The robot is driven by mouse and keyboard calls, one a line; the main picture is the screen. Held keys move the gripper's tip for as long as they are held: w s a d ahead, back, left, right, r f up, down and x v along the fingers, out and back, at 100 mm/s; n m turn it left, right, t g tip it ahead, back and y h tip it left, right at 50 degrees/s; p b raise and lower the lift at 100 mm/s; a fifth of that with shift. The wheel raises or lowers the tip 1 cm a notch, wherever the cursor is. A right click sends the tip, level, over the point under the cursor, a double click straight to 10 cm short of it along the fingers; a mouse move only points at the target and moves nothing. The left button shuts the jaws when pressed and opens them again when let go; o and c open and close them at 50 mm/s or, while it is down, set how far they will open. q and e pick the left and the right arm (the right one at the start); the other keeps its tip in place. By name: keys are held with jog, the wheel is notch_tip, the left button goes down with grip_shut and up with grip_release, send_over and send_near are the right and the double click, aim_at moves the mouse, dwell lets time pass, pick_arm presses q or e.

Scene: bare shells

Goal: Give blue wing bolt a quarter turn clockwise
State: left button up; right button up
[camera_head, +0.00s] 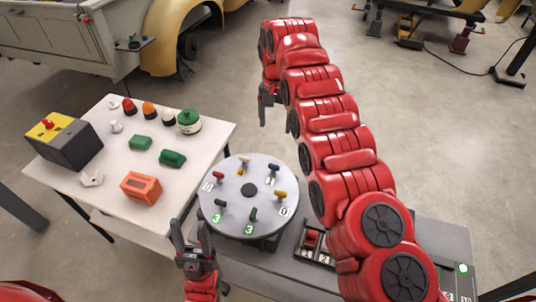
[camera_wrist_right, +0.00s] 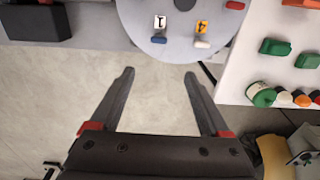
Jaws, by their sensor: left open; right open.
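The blue wing bolt (camera_head: 273,168) stands on the far right part of a round grey disc (camera_head: 232,190). In the right wrist view the blue wing bolt (camera_wrist_right: 158,40) shows near the disc's edge, beside a white label marked 1. My right gripper (camera_head: 263,108) is beyond the disc's far edge, apart from the bolt. In its wrist view the right gripper (camera_wrist_right: 159,73) has its fingers spread, empty, with floor between them. My left gripper (camera_head: 189,228) is open and empty near the disc's front left edge.
Other bolts on the disc are white (camera_head: 244,160), red (camera_head: 218,176), yellow (camera_head: 280,194), green (camera_head: 253,213) and dark (camera_head: 220,203). A white table (camera_head: 112,202) at left holds an orange box (camera_head: 141,187), a dark box (camera_head: 62,143) and several small parts. Floor beyond the disc is clear.

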jog(key=b, duration=0.7)
send_near(274, 165)
notch_tip(274, 165, down, 8)
jog(key=shift+w+r+p, duration=0.1)
jog(key=shift+w+p, duration=0.05)
jog(key=shift+p, duration=1.1)
jog(key=shift+f, duration=0.45)
jog(key=shift+c, duration=0.3)
grip_shut()
